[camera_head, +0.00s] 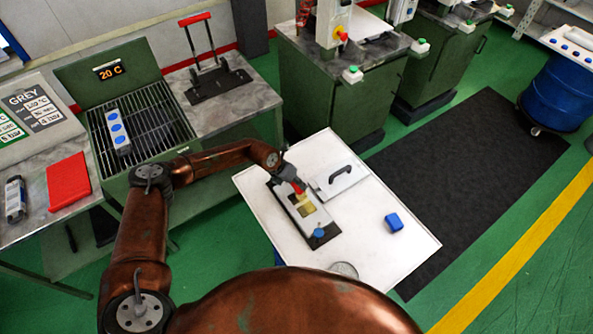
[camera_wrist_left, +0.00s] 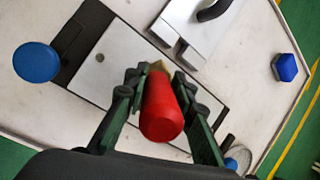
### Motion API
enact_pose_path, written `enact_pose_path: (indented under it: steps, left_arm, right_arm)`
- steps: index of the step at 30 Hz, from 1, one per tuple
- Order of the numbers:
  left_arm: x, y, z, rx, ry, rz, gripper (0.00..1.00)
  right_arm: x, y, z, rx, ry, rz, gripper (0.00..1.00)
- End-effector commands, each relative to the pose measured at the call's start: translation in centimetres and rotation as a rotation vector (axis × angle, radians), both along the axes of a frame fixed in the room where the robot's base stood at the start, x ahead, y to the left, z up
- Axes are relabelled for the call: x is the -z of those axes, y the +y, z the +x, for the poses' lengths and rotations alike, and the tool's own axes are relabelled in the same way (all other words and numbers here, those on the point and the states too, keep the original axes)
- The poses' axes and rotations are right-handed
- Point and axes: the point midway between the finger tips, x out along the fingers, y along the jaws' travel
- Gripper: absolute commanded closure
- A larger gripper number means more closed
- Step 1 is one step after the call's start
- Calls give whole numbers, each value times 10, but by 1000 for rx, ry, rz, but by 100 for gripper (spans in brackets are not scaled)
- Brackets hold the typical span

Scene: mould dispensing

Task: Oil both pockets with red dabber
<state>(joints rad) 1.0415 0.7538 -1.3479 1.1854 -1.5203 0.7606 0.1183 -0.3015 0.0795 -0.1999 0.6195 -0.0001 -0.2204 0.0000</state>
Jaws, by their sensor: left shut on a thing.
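My left gripper (camera_head: 289,176) is over the far end of the mould (camera_head: 325,240) on the white table top. It is shut on the red dabber (camera_head: 297,187). In the left wrist view the dabber (camera_wrist_left: 163,112) sits between the two fingers (camera_wrist_left: 161,80), its pale tip pointing down at the mould. The mould is a light plate on a dark base with a blue knob (camera_head: 319,232). Small pale and yellowish patches show on the plate near the dabber. The gripper and dabber partly hide the pockets, and I cannot tell whether the tip touches. My right gripper is out of view.
A metal lid with a dark handle (camera_head: 341,174) lies right beside the mould. A blue piece (camera_head: 394,222) stands at the table's right side and a round grey disc (camera_head: 343,269) near the front edge. The white table top (camera_head: 375,250) is otherwise clear.

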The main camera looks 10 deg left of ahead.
Motion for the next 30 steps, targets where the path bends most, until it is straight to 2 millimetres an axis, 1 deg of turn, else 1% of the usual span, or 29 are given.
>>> enact_pose_path:
  steps: [1,2,3,4,7,13,21,25,30]
  left_arm:
    - [-7,0,0,1,0,0,100]
    - [-10,-1,0,1,0,0,100]
    - [-23,0,1,2,-4,0,100]
    - [-27,0,1,1,-3,0,100]
    - [-34,-1,0,1,-1,1,100]
    - [-52,-4,0,5,-1,1,100]
    - [-76,-8,1,12,-1,0,100]
    - [-82,-10,1,14,-1,0,100]
    - [-82,-10,1,14,0,0,100]
  right_arm:
    - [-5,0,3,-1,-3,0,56]
    - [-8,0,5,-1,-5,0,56]
    - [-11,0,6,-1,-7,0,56]
    - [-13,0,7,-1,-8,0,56]
    - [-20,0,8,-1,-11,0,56]
    - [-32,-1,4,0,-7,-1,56]
    - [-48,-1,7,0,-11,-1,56]
    - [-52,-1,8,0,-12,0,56]
    - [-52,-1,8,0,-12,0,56]
